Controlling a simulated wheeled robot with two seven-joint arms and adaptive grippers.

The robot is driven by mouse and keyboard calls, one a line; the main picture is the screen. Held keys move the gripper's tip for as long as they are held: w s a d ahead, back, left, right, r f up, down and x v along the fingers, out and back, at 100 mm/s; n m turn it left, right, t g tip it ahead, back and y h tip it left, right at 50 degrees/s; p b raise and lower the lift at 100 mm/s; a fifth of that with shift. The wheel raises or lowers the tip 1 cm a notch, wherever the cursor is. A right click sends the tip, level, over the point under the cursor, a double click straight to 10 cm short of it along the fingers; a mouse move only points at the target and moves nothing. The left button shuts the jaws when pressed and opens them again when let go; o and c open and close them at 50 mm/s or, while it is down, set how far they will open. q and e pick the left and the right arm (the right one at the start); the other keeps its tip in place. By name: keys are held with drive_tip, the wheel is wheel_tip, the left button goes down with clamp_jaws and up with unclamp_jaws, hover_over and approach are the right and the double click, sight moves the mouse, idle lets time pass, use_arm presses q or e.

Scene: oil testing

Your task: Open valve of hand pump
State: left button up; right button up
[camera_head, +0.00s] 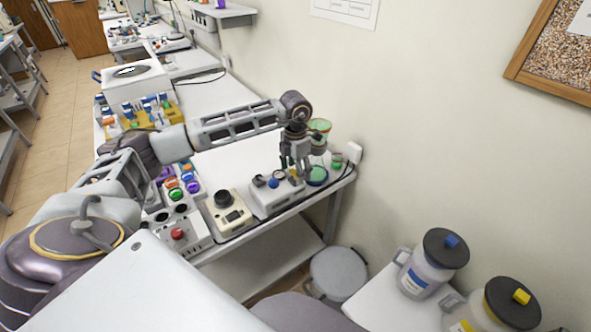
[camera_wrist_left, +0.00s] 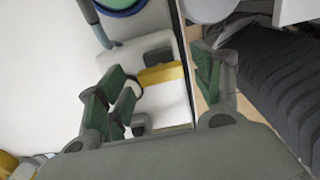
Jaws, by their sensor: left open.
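The hand pump appears to be the grey unit (camera_head: 270,196) with a blue knob (camera_head: 273,183) and a yellow part, near the right end of the bench. My left gripper (camera_head: 297,173) points down over the unit's right end. In the left wrist view the gripper (camera_wrist_left: 160,90) is open, its green pads spread wide. A grey body with a yellow block (camera_wrist_left: 160,74) and a small white rounded knob lies between and beyond the fingers, close to the left-hand pads. I cannot tell whether they touch it. Which part is the valve is unclear. My right gripper is not in view.
A beige device with a black dial (camera_head: 226,212) stands left of the unit. A green-lidded jar (camera_head: 319,131) and a green dish (camera_head: 317,175) are close to the gripper. The wall is close behind. Two large jugs (camera_head: 432,263) stand at the lower right.

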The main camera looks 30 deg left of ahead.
sight(295, 173)
use_arm(q)
wheel_tip(295, 173, up, 12)
idle(0.9)
idle(0.5)
